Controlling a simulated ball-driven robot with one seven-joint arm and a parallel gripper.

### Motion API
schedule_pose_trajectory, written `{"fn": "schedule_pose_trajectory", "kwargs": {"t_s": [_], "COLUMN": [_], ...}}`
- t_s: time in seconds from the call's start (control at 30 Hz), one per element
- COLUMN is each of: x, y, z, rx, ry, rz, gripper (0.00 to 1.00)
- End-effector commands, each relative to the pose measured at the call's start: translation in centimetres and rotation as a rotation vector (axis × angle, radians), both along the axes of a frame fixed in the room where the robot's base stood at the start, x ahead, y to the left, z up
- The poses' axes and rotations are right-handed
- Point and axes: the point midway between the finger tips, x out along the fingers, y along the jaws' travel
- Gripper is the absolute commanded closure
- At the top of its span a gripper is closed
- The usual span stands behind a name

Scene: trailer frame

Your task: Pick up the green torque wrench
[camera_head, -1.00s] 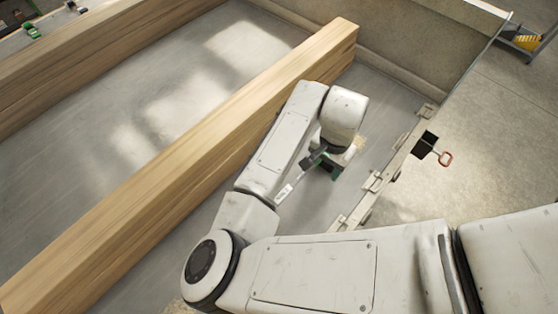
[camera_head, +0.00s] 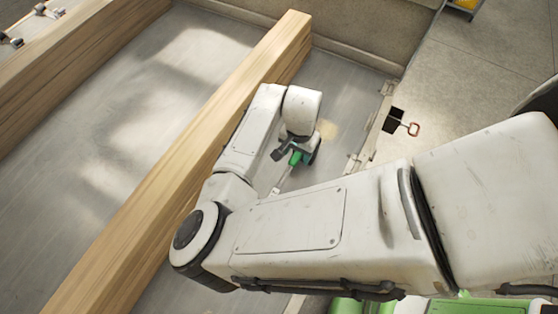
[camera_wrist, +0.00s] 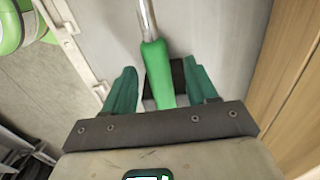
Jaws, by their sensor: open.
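The green torque wrench (camera_wrist: 157,72) has a green handle and a bare metal shaft (camera_wrist: 147,20). It lies on the grey trailer floor. In the wrist view its handle runs between the two green fingers of my gripper (camera_wrist: 159,68). The fingers are apart, with a visible gap on each side of the handle. The handle's lower end is hidden behind my gripper's dark crossbar. In the head view my gripper (camera_head: 294,152) is low over the floor, and the wrench's pale shaft (camera_head: 280,181) shows below it, partly hidden by my arm.
A long wooden beam stack (camera_head: 200,160) lies left of my gripper; it also shows at the right of the wrist view (camera_wrist: 289,80). Bare floor (camera_head: 345,85) lies beyond my gripper.

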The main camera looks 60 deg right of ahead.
Motion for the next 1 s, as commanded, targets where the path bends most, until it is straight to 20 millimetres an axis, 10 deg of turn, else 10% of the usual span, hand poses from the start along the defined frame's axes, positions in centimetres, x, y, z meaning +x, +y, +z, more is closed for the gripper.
{"fn": "schedule_pose_trajectory", "kwargs": {"t_s": [0.47, 1.0], "x": [0.0, 0.0], "y": [0.1, 0.1], "z": [-2.7, -2.7], "rx": [0.0, 0.0], "ry": [-0.001, -0.001], "rz": [0.0, 0.0], "gripper": [0.43, 0.93]}}
